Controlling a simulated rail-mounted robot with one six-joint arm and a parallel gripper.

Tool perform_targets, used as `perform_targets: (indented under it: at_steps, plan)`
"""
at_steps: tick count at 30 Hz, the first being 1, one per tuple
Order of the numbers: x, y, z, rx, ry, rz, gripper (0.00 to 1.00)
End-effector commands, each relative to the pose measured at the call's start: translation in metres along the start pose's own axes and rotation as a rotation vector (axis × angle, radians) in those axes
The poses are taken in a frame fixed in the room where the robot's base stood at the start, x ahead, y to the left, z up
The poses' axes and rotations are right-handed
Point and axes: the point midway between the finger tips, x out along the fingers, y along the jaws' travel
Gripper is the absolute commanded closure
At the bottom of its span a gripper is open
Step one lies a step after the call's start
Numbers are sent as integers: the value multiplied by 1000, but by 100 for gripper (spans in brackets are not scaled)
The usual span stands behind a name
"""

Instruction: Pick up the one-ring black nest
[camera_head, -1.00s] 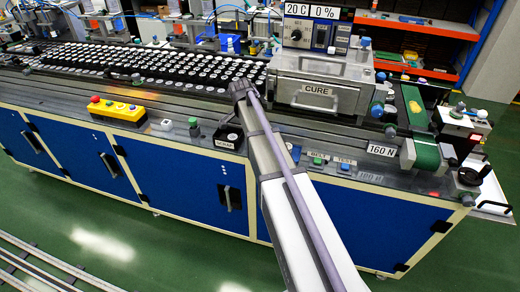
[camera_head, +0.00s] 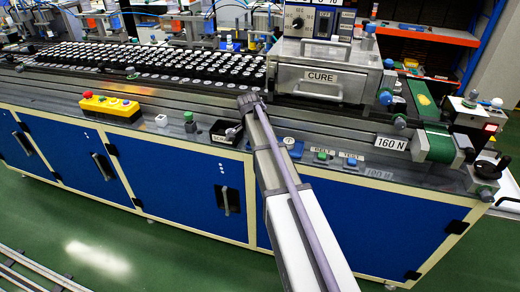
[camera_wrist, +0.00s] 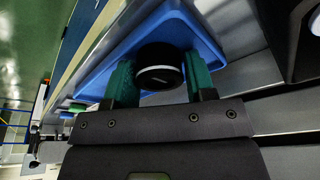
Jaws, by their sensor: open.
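The black nest (camera_wrist: 159,73) is a short dark cylinder with one pale ring around it. In the wrist view it stands in a blue tray (camera_wrist: 203,35), between the two green fingers of my gripper (camera_wrist: 160,72). The fingers are open, one on each side of the nest. I cannot tell whether either finger touches it. In the head view a blue tray (camera_head: 297,150) shows just right of my arm, partly covered by it. My gripper and the nest are hidden there.
A black scrap box (camera_head: 224,132) stands left of my arm. Belt and test buttons (camera_head: 322,155) sit to the right. The CURE oven (camera_head: 322,80) and rows of black parts (camera_head: 190,62) are behind. A yellow button box (camera_head: 110,107) is at left.

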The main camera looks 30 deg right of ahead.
Motion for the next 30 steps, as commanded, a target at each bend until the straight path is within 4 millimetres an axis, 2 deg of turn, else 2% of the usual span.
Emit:
perform_targets:
  at_steps: [4,14,23,30]
  plan:
    - [-2,0,0,0,-1,1,50]
    - [-2,0,0,0,-1,1,82]
    - [-5,0,-1,0,-1,1,82]
    - [-28,0,-8,0,-1,1,82]
